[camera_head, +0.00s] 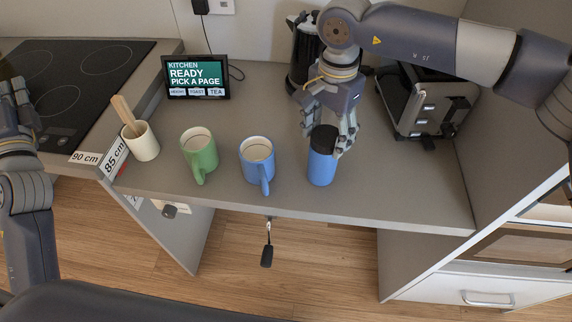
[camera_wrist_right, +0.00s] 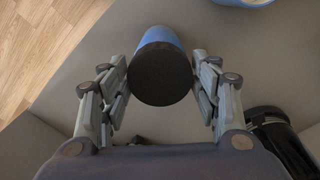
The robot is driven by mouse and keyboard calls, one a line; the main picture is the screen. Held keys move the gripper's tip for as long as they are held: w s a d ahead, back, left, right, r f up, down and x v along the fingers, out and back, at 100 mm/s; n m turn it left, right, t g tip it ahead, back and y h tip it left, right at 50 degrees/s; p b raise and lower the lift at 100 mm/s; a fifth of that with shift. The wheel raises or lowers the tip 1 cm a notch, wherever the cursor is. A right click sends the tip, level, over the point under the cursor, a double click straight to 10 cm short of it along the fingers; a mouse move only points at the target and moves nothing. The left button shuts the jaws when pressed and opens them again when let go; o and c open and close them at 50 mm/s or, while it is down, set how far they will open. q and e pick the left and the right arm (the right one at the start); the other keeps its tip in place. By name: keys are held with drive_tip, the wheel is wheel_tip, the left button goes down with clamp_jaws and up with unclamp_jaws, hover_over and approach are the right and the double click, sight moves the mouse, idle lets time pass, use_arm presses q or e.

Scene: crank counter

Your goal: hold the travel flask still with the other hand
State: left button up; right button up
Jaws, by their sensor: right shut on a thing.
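The travel flask (camera_head: 321,169) is blue with a black lid and stands upright near the counter's front edge. My right gripper (camera_head: 328,141) reaches down from behind and is shut on the flask near its lid. In the right wrist view, the flask (camera_wrist_right: 161,72) shows lid-on between the two fingers of my right gripper (camera_wrist_right: 161,85). My left gripper (camera_head: 22,112) shows only in part at the left edge, over the hob side and away from the flask. Its fingers are too unclear to tell open from shut.
A blue mug (camera_head: 257,163) and a green mug (camera_head: 200,153) stand left of the flask. A cream cup (camera_head: 142,143) holds wooden utensils. A toaster (camera_head: 425,100), a black kettle (camera_head: 303,50) and a screen (camera_head: 196,77) stand behind. A crank (camera_head: 267,246) hangs below the counter front.

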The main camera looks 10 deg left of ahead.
sight(324, 154)
use_arm(q)
drive_tip(key=w+d+f+n+t+h, duration=0.1)
drive_tip(key=w+d+f+n+h, duration=0.1)
drive_tip(key=w+d+h, duration=0.35)
drive_tip(key=w+d+f+n+h, duration=0.1)
drive_tip(key=w+d+h, duration=0.15)
drive_tip(key=d, duration=0.55)
drive_tip(key=d+f+g+h, duration=0.1)
drive_tip(key=d+f+h, duration=0.2)
drive_tip(key=d, duration=0.6)
drive_tip(key=d+f+g+h, duration=0.2)
drive_tip(key=d+f+h, duration=0.2)
drive_tip(key=d, duration=0.5)
drive_tip(key=d+f+g+h, duration=0.1)
drive_tip(key=d+f+h, duration=0.3)
drive_tip(key=d, duration=0.5)
drive_tip(key=shift+f, duration=0.3)
drive_tip(key=s+d+f+g+h, duration=0.45)
drive_tip(key=s+d, duration=0.25)
drive_tip(key=d, duration=0.4)
drive_tip(key=x, duration=1.2)
drive_tip(key=shift+s+f, duration=0.15)
drive_tip(key=shift+f, duration=0.2)
drive_tip(key=c, duration=1.5)
drive_tip(key=shift+a+y, duration=0.1)
drive_tip(key=shift+y, duration=0.15)
